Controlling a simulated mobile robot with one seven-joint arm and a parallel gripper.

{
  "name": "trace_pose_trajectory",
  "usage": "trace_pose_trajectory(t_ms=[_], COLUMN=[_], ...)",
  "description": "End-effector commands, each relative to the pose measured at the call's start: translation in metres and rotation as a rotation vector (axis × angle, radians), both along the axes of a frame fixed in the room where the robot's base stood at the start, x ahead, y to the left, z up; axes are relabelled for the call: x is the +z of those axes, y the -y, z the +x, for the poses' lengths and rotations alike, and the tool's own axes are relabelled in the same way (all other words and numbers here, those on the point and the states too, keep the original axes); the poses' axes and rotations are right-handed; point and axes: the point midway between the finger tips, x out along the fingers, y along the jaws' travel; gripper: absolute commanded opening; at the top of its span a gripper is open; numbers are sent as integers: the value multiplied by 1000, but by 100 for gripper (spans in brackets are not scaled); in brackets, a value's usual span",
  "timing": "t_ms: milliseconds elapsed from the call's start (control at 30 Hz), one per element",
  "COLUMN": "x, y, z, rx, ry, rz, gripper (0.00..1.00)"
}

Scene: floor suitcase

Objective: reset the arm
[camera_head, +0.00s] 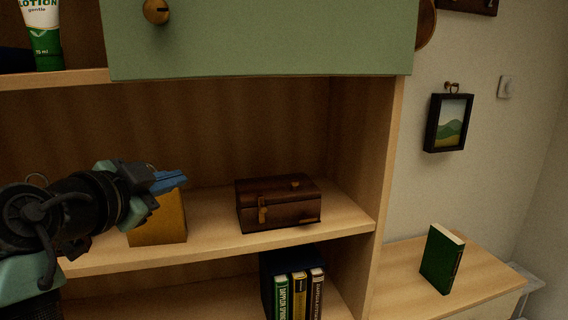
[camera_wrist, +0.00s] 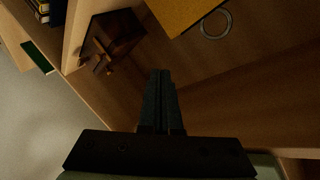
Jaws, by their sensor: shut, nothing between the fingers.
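My gripper (camera_head: 168,181) is at the left in the head view, in front of the middle shelf and over a yellow-brown block-like object (camera_head: 160,222). In the wrist view its dark fingers (camera_wrist: 160,85) are together and hold nothing. In that view the yellow-brown object (camera_wrist: 188,12) lies beyond the fingertips at the top, with a grey ring (camera_wrist: 215,24) beside it. I cannot tell whether the gripper touches the object. My arm hides part of the shelf's left side.
A brown wooden box (camera_head: 279,203) sits shut on the middle shelf (camera_head: 215,242). Books (camera_head: 298,290) stand on the lower shelf. A green cabinet door (camera_head: 262,38) hangs above. A lotion tube (camera_head: 42,35) is at upper left. A green book (camera_head: 441,259) stands on the right-hand surface.

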Motion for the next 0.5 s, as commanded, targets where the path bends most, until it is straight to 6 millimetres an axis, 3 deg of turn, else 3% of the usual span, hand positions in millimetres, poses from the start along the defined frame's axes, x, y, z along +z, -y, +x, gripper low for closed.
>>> trace_pose_trajectory(t_ms=[33,200,500], x=[-17,-48,-58], y=[26,92,165], z=[3,-6,-50], rx=[37,187,299], ry=[-21,-33,41], rz=[-64,-299,-617], gripper=[0,0,0])
